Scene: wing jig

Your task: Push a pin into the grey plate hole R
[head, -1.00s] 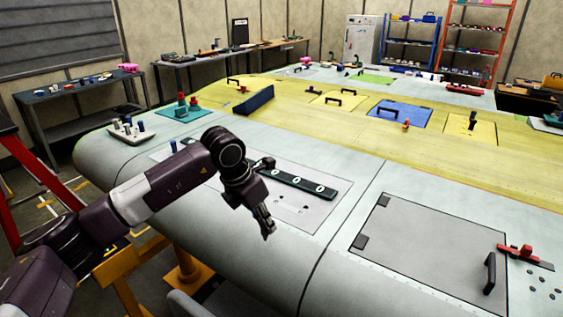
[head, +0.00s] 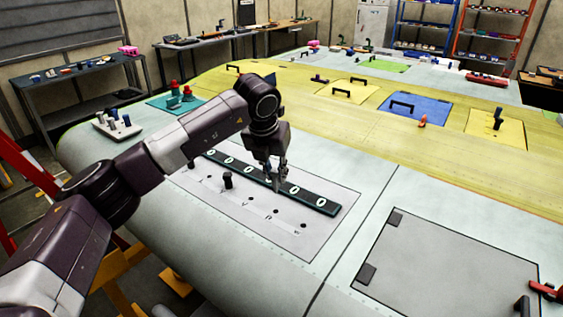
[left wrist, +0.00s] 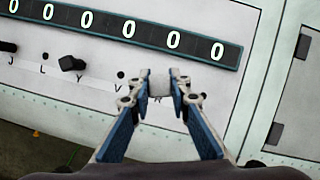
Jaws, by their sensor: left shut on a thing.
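The grey plate (head: 306,243) lies on the wing's front part, with a row of small lettered holes. In the left wrist view the plate (left wrist: 85,112) shows the letters J, L, Y and V, with part of an R close to my fingers. My left gripper (head: 276,188) is over the plate. In the left wrist view my left gripper (left wrist: 161,84) is shut on a pale grey pin (left wrist: 160,82). The hole at R is hidden by the fingers and pin. I cannot tell whether the pin touches the plate. My right gripper is out of view.
A dark strip with white zeros (head: 321,203) runs along the plate behind the holes. A black knob (head: 228,180) stands up from the plate near Y. A pale rack (head: 103,126) with several pins is at the left. A hatch panel (head: 450,265) lies at right.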

